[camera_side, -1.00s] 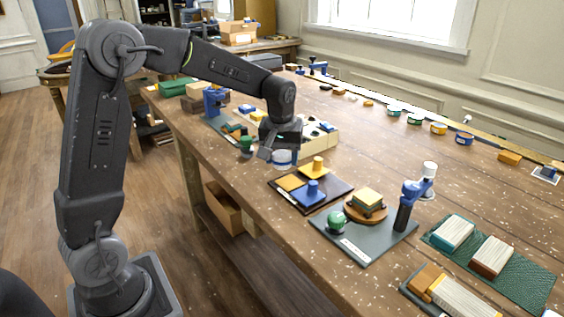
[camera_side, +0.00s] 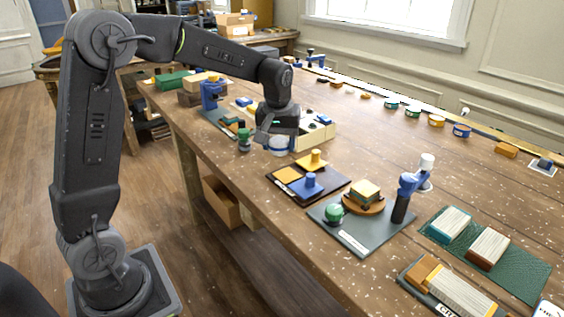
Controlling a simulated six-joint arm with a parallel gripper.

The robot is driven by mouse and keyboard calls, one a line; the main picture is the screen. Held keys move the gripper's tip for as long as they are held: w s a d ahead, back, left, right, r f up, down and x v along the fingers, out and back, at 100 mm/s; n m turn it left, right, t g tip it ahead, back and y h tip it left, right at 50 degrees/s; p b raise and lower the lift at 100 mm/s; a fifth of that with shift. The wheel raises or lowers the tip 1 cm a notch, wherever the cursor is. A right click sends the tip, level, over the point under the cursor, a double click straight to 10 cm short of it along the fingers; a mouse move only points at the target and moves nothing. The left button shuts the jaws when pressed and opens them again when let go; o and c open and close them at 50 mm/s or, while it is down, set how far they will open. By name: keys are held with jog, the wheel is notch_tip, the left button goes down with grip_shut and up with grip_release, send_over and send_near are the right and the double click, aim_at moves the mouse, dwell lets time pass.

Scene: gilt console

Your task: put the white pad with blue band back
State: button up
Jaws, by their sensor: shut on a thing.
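The white pad with the blue band (camera_side: 279,147) is held under my gripper (camera_side: 276,136), near the front edge of the bench. My gripper points down and is shut on it; the fingers partly hide its upper part. The pad appears a little above the bench, but the exact gap is hard to judge. A dark tray (camera_side: 330,190) with a yellow knobbed pad (camera_side: 313,158), a flat yellow pad (camera_side: 288,174) and a blue knobbed pad (camera_side: 308,182) lies just nearer the camera. Its far corner is partly hidden by the held pad.
A cream box (camera_side: 318,132) stands right behind my gripper. A green knobbed piece (camera_side: 244,140) stands to its left, near a blue stand (camera_side: 210,96).

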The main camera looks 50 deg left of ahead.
jog(key=s+a+r+n+g, duration=0.1)
jog(key=s+a+n, duration=0.3)
jog(key=a, duration=0.5)
jog(key=s+a+r+n, duration=0.1)
jog(key=s+a+n, duration=0.2)
jog(key=a+n, duration=0.35)
jog(key=m, duration=0.2)
send_over(262, 160)
jog(key=shift+n+y, duration=0.25)
jog(key=shift+y, duration=0.05)
jog(key=f, duration=0.6)
jog(key=shift+d+f, duration=0.3)
jog(key=shift+f, duration=2)
jog(key=shift+f, duration=0.1)
jog(key=o, duration=0.9)
